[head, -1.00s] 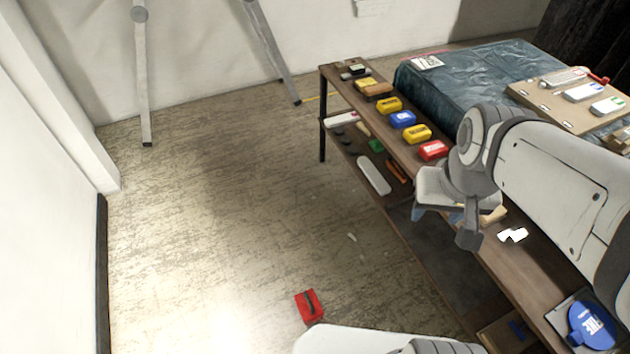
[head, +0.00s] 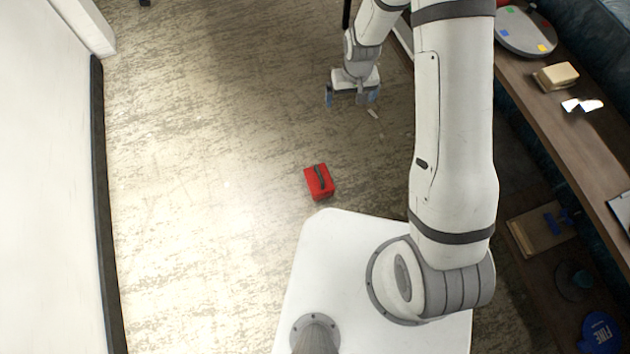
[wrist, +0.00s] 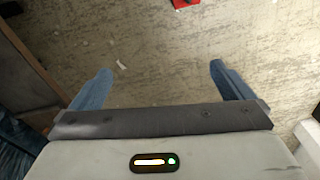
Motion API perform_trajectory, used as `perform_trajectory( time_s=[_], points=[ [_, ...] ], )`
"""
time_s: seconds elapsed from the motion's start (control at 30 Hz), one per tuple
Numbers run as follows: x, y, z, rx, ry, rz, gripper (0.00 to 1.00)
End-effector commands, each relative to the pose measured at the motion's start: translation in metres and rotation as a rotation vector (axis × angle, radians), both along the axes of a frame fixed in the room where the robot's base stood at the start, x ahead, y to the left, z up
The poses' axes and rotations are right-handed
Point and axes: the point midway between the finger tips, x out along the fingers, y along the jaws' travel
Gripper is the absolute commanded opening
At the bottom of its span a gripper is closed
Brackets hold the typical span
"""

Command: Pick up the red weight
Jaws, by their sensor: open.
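The red weight (head: 319,182) is a small red block with a dark handle strip on top. It lies on the floor just beyond the front edge of my white base in the head view. In the wrist view only a bit of the red weight (wrist: 184,4) shows at the top edge, right of centre. My gripper (head: 350,98) is above the floor, farther off than the weight and slightly to its right in the head view. Its two blue fingers are spread apart with nothing between them, as the wrist view also shows (wrist: 160,75).
A wooden shelf table (head: 550,110) runs along the right, with a beige block (head: 556,76) and a round tray (head: 525,30) on it. A white wall (head: 45,180) stands at the left. The floor around the weight is clear, with small scraps (head: 373,113) near my gripper.

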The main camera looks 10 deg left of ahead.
Motion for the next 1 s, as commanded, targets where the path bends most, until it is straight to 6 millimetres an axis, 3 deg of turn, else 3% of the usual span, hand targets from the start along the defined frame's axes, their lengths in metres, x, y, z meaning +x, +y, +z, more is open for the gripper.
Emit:
perform_trajectory(
  time_s=[0.03,0.1,0.3,0.4,0.5,0.6,1.0],
  points=[
    [-0.005,0.012,-0.056,-0.008,0.017,0.024,1.00],
    [-0.010,0.027,-0.109,-0.012,0.027,0.051,1.00],
    [-0.039,0.057,-0.251,-0.026,0.051,0.124,1.00],
    [-0.055,0.064,-0.303,-0.031,0.059,0.151,1.00],
    [-0.068,0.067,-0.338,-0.035,0.064,0.169,1.00],
    [-0.075,0.069,-0.358,-0.036,0.066,0.179,1.00],
    [-0.077,0.068,-0.400,-0.037,0.067,0.182,1.00]
  ],
)
